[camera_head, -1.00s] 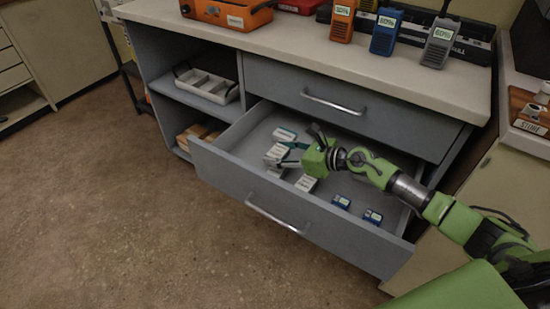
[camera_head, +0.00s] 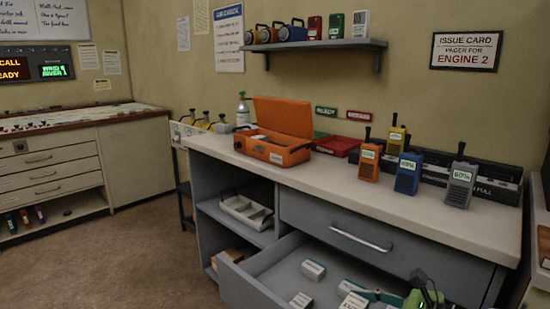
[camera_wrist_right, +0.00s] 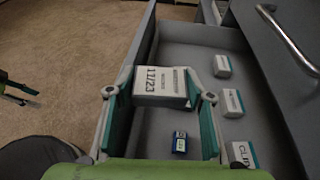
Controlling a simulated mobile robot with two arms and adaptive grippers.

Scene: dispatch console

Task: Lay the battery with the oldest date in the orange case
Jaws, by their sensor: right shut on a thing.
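My right gripper (camera_wrist_right: 158,94) is shut on a white battery (camera_wrist_right: 162,82) marked 11/23, held above the open drawer (camera_wrist_right: 152,35). In the head view, the right gripper (camera_head: 376,296) is low in the picture, partly cut off. Other white batteries (camera_wrist_right: 222,66) (camera_wrist_right: 233,102) (camera_wrist_right: 241,154) lie in the drawer; their dates are not readable. The orange case (camera_head: 272,146) stands on the counter with its lid (camera_head: 283,116) raised; its inside is mostly hidden. A green and dark shape at the left edge of the wrist view looks like my left gripper (camera_wrist_right: 18,92); its jaws are unclear.
A small blue battery (camera_wrist_right: 180,142) lies in the drawer. Radios (camera_head: 407,173) stand on the counter right of the case, and a red case (camera_head: 339,145) sits beside it. A wall shelf (camera_head: 315,45) hangs above. The counter's front stretch is clear.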

